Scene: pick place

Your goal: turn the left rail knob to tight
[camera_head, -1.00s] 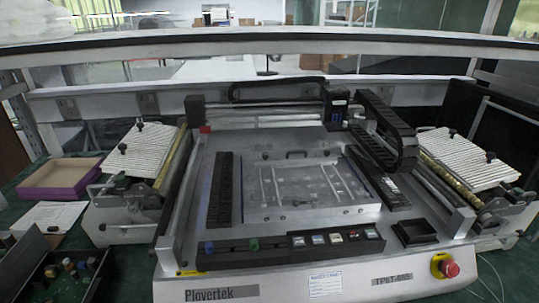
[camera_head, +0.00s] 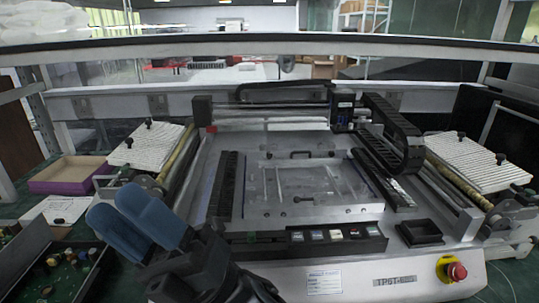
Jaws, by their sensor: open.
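The machine (camera_head: 405,286) has a work plate (camera_head: 345,213) in its middle and a dark front control bar (camera_head: 372,243). The blue-green knobs on the left of this bar are hidden behind my gripper and arm; I cannot tell which of them is the left rail knob. My gripper (camera_head: 117,208) has two blue fingers. It is open and empty at the lower left, in front of the machine's left front corner in the picture. Its fingers point up and left, and it appears to touch nothing.
A left feeder with a ribbed white top (camera_head: 147,146) and an open purple box (camera_head: 68,175) stand beyond my gripper. A tray of electronic parts (camera_head: 65,262) is at the lower left. A red stop button (camera_head: 456,271) and a small black tray (camera_head: 420,232) are at the right front.

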